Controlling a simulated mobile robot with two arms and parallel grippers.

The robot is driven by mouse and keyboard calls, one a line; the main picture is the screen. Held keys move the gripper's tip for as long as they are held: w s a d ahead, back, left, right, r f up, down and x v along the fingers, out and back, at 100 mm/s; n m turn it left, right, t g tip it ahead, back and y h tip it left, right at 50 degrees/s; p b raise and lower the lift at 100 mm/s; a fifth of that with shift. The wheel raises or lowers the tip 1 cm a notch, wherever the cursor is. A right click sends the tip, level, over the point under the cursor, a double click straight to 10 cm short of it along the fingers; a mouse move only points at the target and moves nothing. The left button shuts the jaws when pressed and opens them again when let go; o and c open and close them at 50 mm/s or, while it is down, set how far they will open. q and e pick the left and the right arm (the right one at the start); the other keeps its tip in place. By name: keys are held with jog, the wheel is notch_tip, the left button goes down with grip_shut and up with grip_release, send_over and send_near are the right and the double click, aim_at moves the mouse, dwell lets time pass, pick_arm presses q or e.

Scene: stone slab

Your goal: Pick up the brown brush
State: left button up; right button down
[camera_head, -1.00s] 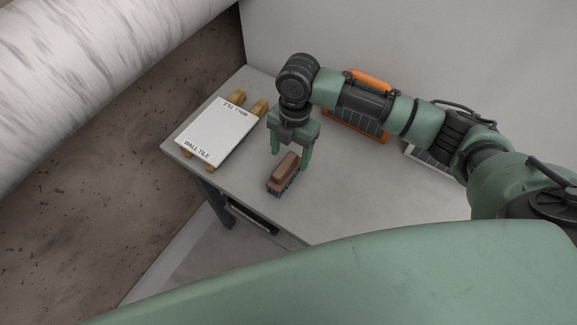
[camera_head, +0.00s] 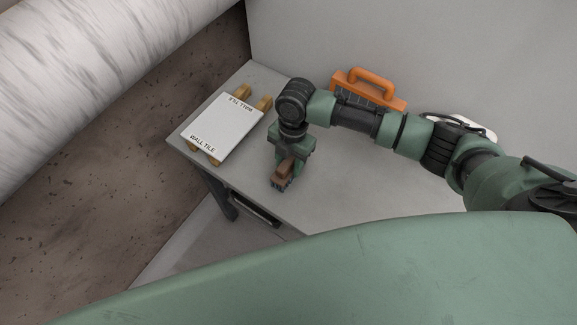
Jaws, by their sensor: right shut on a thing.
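The brown brush (camera_head: 284,171) is a small block with a brown back and dark bristles, near the front left part of the grey table. My right gripper (camera_head: 287,164) comes down over it from above and is shut on it, with the fingers along its sides. The gripper hides the far part of the brush. I cannot tell whether the bristles touch the tabletop. My left gripper does not show.
A white box marked WALL TILE (camera_head: 224,127) rests on wooden blocks (camera_head: 263,103) left of the gripper. An orange-handled tool (camera_head: 370,82) stands behind my arm, with a white object (camera_head: 453,125) to its right. The grey table (camera_head: 330,196) is clear in front.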

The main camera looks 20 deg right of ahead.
jog(key=shift+w+r, duration=0.1)
jog(key=shift+r, duration=0.35)
notch_tip(320, 180, up, 19)
jog(key=b, duration=0.2)
jog(key=shift+b, duration=0.4)
jog(key=shift+r, duration=0.1)
